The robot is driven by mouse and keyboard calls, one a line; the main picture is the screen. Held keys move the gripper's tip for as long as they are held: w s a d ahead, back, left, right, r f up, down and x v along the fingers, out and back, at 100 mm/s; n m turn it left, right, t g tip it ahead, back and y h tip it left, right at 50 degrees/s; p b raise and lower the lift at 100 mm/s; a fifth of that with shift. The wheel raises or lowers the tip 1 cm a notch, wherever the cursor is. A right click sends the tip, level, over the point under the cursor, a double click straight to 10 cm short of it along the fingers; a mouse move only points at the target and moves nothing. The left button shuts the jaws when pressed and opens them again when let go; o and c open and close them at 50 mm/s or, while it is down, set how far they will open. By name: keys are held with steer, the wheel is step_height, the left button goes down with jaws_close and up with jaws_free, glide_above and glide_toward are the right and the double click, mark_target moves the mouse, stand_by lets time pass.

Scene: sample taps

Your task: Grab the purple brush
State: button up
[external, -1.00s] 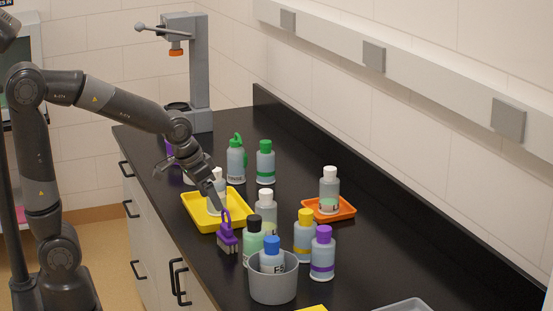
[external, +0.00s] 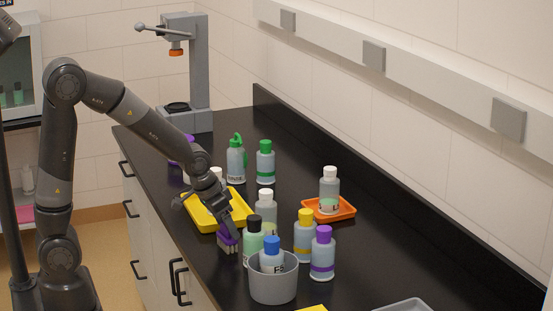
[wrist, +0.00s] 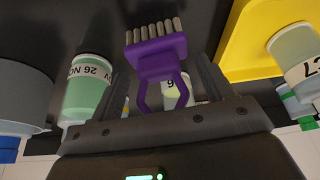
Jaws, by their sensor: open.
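The purple brush (external: 227,242) stands on the black bench near its front edge, bristles down. In the wrist view the brush (wrist: 160,60) shows its pale bristles, purple block and looped handle between my two fingers. My gripper (external: 236,222) is open and reaches down over the brush, hiding most of its handle in the external view. In the wrist view my gripper (wrist: 162,68) has a finger on each side of the brush, with gaps visible. I cannot tell whether either finger touches it.
A green bottle with a black cap (external: 254,240) stands close right of the brush. A grey beaker (external: 273,287) holds a blue-capped bottle. A yellow tray (external: 203,215) lies just behind the brush. Purple-capped (external: 322,256) and yellow-capped (external: 304,240) bottles stand further right.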

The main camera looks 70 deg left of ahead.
steer(key=shift+w+f, duration=0.15)
steer(key=shift+f, duration=0.25)
steer(key=shift+c, duration=0.5)
steer(key=c, duration=0.6)
steer(key=shift+r, duration=0.1)
